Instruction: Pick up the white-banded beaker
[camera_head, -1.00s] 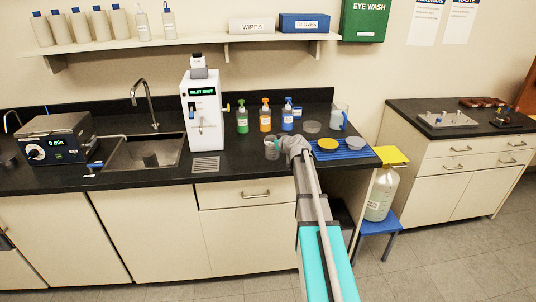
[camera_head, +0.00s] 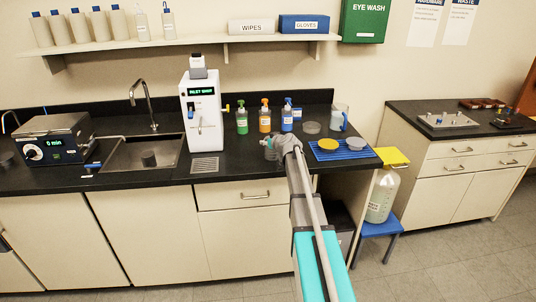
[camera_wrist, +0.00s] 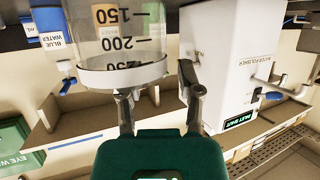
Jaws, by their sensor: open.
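The white-banded beaker (camera_wrist: 112,38) is clear glass with printed volume marks, and its white band (camera_wrist: 122,78) shows close in the wrist view. It fills the upper left of that view, just beyond my fingers and offset to the left. My gripper (camera_wrist: 160,82) is open. Its left finger overlaps the band in the picture and its right finger is clear to the right of the glass. I cannot tell whether a finger touches it. In the head view my gripper (camera_head: 270,147) is at the counter's front part and hides most of the beaker.
The white water polisher (camera_head: 203,112) stands left of my gripper, close by in the wrist view (camera_wrist: 225,55). Green (camera_head: 242,120), orange (camera_head: 265,118) and blue (camera_head: 287,117) bottles stand behind. A blue mat (camera_head: 345,154) with two lids lies to the right.

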